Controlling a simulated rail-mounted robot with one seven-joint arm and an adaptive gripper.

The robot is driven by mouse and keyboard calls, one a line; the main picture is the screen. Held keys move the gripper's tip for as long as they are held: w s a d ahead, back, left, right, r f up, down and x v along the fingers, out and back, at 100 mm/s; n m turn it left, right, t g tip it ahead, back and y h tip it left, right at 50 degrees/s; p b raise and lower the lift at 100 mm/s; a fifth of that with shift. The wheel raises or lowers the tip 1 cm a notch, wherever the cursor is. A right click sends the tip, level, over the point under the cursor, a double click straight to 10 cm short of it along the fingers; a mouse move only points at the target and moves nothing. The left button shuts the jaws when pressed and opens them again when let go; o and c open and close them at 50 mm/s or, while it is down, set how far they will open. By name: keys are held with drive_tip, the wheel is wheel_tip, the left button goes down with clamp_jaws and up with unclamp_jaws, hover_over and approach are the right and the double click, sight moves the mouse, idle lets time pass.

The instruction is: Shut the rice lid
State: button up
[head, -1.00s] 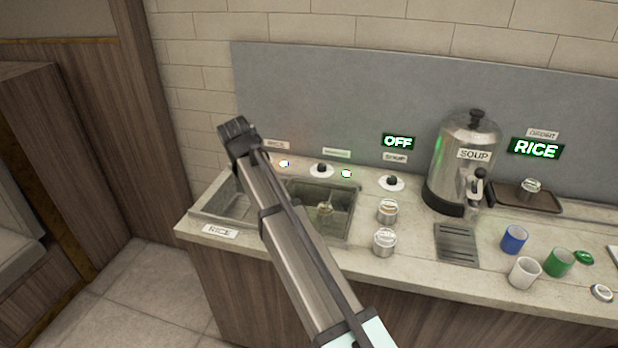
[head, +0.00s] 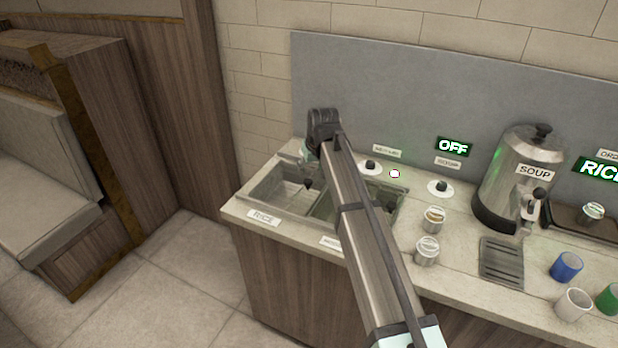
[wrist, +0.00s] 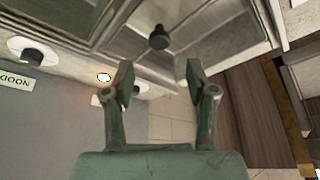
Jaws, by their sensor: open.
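The rice well (head: 262,190) is the left basin in the counter, behind the RICE label (head: 264,217). In the wrist view a clear or metallic lid panel (wrist: 205,45) lies over that side, with a black knob (wrist: 159,38). The knob also shows in the head view (head: 309,184). I cannot tell how much of the well the lid covers. My gripper (wrist: 158,85) is open and empty, with the knob beyond the gap between its fingertips and apart from them. In the head view my arm hides most of the gripper.
The second well (head: 383,208) adjoins on the right, partly behind my arm. Two metal-lidded jars (head: 427,250), a drip tray (head: 501,260), the soup urn (head: 520,180) and cups (head: 566,267) stand further right. The backsplash (head: 400,95) rises behind; open floor lies left.

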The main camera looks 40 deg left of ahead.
sight(308, 181)
drive_tip(key=p+x, duration=0.1)
drive_tip(key=x, duration=0.6)
drive_tip(key=shift+w+f, duration=0.1)
drive_tip(key=shift+f, duration=0.2)
clamp_jaws()
